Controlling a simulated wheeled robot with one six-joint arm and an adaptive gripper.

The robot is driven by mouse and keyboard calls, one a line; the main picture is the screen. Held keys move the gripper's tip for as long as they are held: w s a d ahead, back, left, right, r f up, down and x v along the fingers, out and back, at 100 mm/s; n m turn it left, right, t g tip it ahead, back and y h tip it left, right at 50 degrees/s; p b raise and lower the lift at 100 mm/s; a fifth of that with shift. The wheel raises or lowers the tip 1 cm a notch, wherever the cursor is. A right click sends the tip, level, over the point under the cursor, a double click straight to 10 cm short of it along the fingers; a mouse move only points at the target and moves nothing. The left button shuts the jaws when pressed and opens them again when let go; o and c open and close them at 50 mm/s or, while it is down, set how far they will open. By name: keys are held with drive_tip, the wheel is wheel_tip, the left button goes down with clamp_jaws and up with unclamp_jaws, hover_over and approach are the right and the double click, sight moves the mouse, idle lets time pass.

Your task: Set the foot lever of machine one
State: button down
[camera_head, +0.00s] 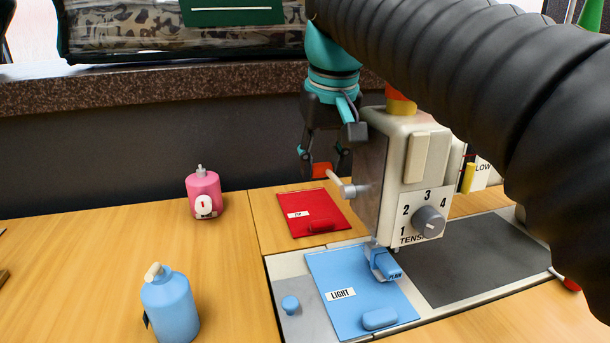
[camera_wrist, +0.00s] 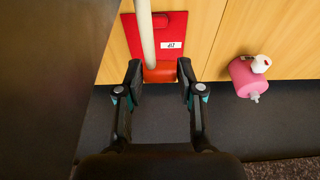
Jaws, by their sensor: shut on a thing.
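Machine one's cream sewing-machine head (camera_head: 402,165) stands at right centre in the head view, with a tension dial on its front. The foot lever (camera_head: 338,183) sticks out from its left side, a cream rod on a silver hub. In the wrist view the rod (camera_wrist: 144,35) runs down to the fingers. My gripper (camera_head: 322,168) is behind the lever tip, fingers pointing down. A blue foot marked PLAIN (camera_head: 384,264) sits under the machine head.
A red plate marked ZIP (camera_head: 312,212) and a blue plate marked LIGHT (camera_head: 358,291) lie near the machine. A pink bottle (camera_head: 204,192) and a blue bottle (camera_head: 170,305) stand on the wooden table. A bagged comforter (camera_head: 140,28) rests on the ledge behind. The table's left middle is clear.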

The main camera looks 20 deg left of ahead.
drive_tip(key=c, duration=0.7)
unclamp_jaws()
drive_tip(key=v, duration=1.2)
